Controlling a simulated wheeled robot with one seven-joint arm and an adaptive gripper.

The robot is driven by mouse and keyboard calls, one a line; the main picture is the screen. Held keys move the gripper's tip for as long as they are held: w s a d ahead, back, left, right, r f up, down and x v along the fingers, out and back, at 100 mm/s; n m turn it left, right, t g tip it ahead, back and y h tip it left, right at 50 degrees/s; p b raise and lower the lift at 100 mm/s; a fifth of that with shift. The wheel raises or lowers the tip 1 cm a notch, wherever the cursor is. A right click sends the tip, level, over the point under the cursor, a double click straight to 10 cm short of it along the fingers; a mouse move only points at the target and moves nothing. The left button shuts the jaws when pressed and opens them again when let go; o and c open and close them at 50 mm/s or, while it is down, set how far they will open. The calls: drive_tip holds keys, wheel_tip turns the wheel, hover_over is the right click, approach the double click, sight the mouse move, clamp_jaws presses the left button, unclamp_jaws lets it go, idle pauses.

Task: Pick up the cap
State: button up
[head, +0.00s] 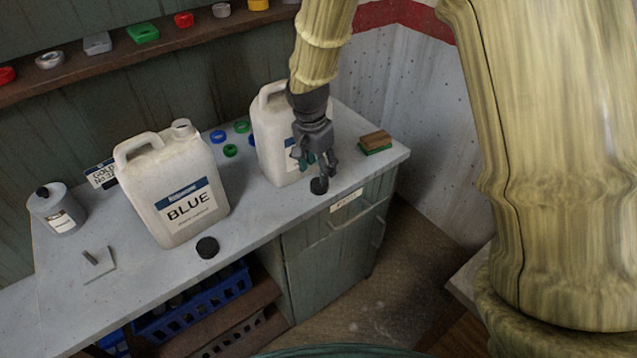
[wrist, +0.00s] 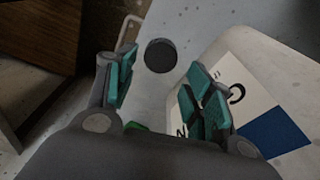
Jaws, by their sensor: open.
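A black round cap (head: 319,185) lies on the bench near its front edge, in front of the right-hand white jug (head: 268,125). In the wrist view the cap (wrist: 160,55) shows as a dark disc between and beyond my fingertips. My gripper (head: 318,166) points down just above this cap, open and empty, with teal pads parted on either side (wrist: 160,74). A second black cap (head: 207,247) lies on the bench in front of the jug labelled BLUE (head: 172,188). The right-hand jug (wrist: 278,75) is close beside my right finger in the wrist view.
Blue (head: 218,136) and green (head: 230,150) caps lie between the jugs. A brush or sponge block (head: 375,142) is at the right end of the bench (head: 125,290). A grey tin (head: 55,208) stands at left. A shelf (head: 120,55) with small items runs behind.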

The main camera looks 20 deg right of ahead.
sight(319, 186)
drive_tip(key=shift+f, duration=0.3)
drive_tip(key=shift+w+d+f+p, duration=0.2)
drive_tip(key=shift+f+p, duration=0.25)
drive_tip(key=shift+f, duration=0.85)
drive_tip(key=shift+w+d+f+p, duration=0.15)
drive_tip(key=shift+f+p, duration=0.3)
drive_tip(key=shift+f, duration=0.85)
drive_tip(key=shift+s, duration=0.1)
drive_tip(key=c, duration=0.4)
